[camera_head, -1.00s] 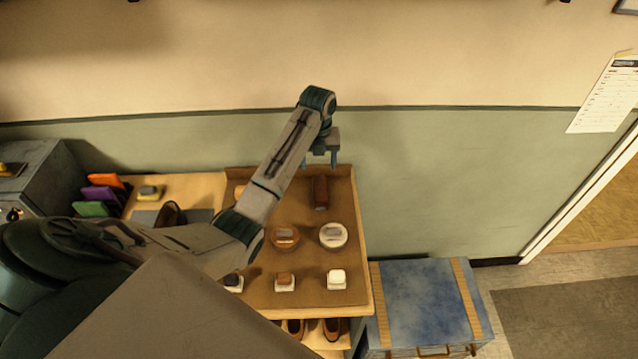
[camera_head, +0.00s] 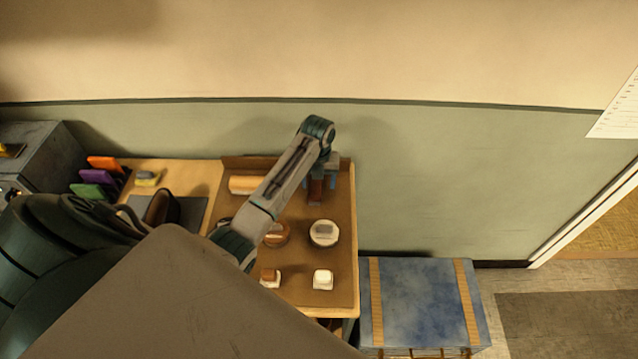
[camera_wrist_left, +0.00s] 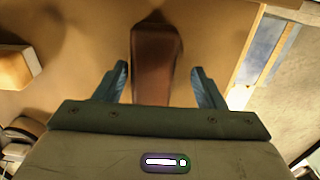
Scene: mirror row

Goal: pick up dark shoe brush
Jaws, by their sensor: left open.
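The dark shoe brush (camera_head: 316,189), a reddish-brown block, lies at the back right of the brown mat on the table. It also shows in the left wrist view (camera_wrist_left: 154,62), long side pointing away. My left gripper (camera_head: 319,197) is open over it, pointing down. In the left wrist view the two blue fingers stand either side of the near part of the brush, with a gap on each side (camera_wrist_left: 160,82). The arm and gripper hide part of the brush in the head view. I do not see my right gripper.
A lighter brush (camera_head: 243,185) lies to the left, partly behind my arm. Round tins (camera_head: 323,233) and small jars (camera_head: 322,279) stand in front. A wall rises behind the table. A blue trunk (camera_head: 420,300) stands to the right.

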